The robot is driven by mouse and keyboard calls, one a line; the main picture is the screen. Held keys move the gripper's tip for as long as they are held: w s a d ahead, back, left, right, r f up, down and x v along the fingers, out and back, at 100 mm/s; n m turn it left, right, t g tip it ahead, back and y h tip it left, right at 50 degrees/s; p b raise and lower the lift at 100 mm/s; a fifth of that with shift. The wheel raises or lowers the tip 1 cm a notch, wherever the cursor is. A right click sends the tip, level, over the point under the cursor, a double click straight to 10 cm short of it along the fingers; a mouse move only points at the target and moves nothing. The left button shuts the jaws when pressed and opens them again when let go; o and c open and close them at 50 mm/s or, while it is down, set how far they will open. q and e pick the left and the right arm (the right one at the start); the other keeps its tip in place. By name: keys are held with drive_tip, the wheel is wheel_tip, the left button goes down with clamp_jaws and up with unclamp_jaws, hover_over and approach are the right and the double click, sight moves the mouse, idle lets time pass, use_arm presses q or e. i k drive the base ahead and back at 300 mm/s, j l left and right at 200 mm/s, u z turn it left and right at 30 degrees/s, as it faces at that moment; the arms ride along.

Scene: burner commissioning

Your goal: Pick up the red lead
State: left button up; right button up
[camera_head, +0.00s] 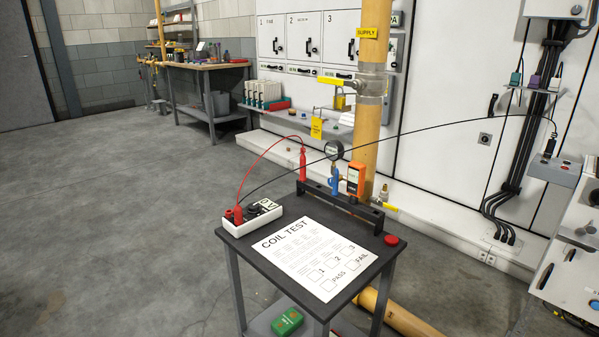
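The red lead (262,157) arcs from a white meter (262,225) on a small dark cart up to a red probe handle (303,166). The probe stands upright in a black holder rack (325,196) at the cart's back; its tip is hidden. A red plug (238,213) sits at the meter's left end. A black lead (420,131) runs from the meter far to the right, to a black probe (549,147) at a grey box on the wall side. Neither of my grippers is in view.
The rack also holds a blue tool (335,182) with a round gauge and an orange device (356,180). A COIL TEST sheet (318,257) and a red button (391,240) are on the cart top. A yellow pipe (370,110) rises behind the rack. Floor left is clear.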

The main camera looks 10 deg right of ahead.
sight(302, 159)
drive_tip(key=i+j+z, duration=0.2)
drive_tip(key=j, duration=0.35)
drive_tip(key=j+z, duration=0.15)
drive_tip(key=j, duration=0.4)
drive_tip(key=i+j+z, duration=0.1)
drive_tip(key=j, duration=0.25)
drive_tip(key=i+j+z, duration=0.1)
drive_tip(key=i+j, duration=0.2)
drive_tip(key=i+j+z, duration=0.15)
drive_tip(key=j, duration=0.3)
drive_tip(key=i+j+z, duration=0.1)
drive_tip(key=i+j, duration=0.35)
drive_tip(key=j, duration=0.25)
drive_tip(key=i+j+z, duration=0.15)
drive_tip(key=j, duration=0.25)
drive_tip(key=i, duration=0.1)
